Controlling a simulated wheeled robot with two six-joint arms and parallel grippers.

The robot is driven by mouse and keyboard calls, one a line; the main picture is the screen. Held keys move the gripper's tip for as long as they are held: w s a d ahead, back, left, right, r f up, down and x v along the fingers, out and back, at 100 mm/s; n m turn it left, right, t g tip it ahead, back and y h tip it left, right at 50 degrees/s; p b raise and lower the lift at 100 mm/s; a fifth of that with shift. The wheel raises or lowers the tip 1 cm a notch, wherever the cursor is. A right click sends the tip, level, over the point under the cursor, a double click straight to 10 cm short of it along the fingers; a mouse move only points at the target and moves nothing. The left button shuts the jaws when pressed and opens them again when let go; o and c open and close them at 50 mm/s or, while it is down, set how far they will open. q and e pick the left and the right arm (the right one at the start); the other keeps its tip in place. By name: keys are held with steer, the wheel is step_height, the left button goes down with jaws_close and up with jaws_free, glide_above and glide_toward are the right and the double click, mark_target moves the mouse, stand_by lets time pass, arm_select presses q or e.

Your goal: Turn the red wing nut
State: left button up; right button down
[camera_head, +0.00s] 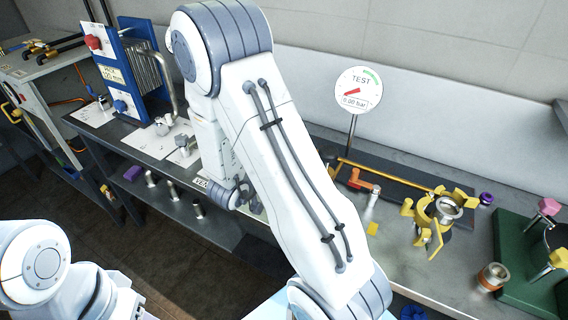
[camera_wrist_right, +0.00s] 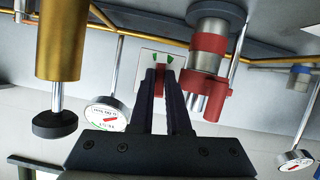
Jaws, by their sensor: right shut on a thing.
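In the right wrist view, my right gripper (camera_wrist_right: 161,74) has its two dark fingers closed around a small red piece, which looks like the red wing nut (camera_wrist_right: 160,83).
In the right wrist view, a metal fitting with a red collar (camera_wrist_right: 209,43) stands close right of the fingers, and a brass cylinder (camera_wrist_right: 62,40) at left. In the head view, a blue plate unit (camera_head: 130,75) and a yellow-winged fitting (camera_head: 432,215) stand on the bench.

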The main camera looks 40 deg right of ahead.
steer(key=shift+r+m+b, duration=0.1)
steer(key=shift+m+b, duration=0.2)
steer(key=shift+m, duration=0.1)
steer(key=shift+t, duration=0.4)
steer(key=c, duration=0.9)
jaws_free()
steer(key=shift+a, duration=0.1)
steer(key=p+v, duration=0.5)
steer(key=v, duration=0.5)
steer(key=shift+a+r, duration=0.1)
steer(key=shift+r, duration=0.15)
